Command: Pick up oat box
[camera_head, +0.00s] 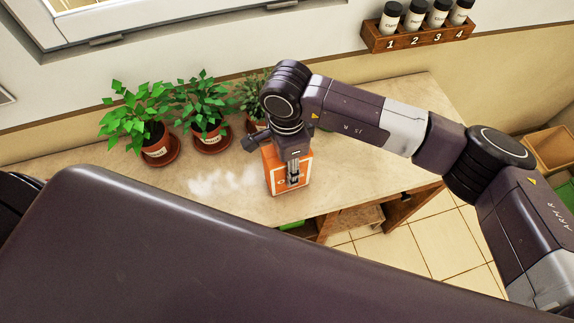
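An orange box with a white marking, which I take to be the oat box (276,181), stands upright near the front edge of the counter. My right gripper (292,174) points down over it from above. One finger lies against or just in front of the box's near face. The other finger is hidden, so I cannot tell whether the gripper clamps the box or is open around it. The gripper covers part of the box's top and front. My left gripper is not in view.
The counter (340,180) holds potted plants (157,143), (209,131) and (250,95) along the wall. White scattered material (222,183) lies left of the box. A wooden rack (418,36) with several jars is on the wall. The counter's right part is clear.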

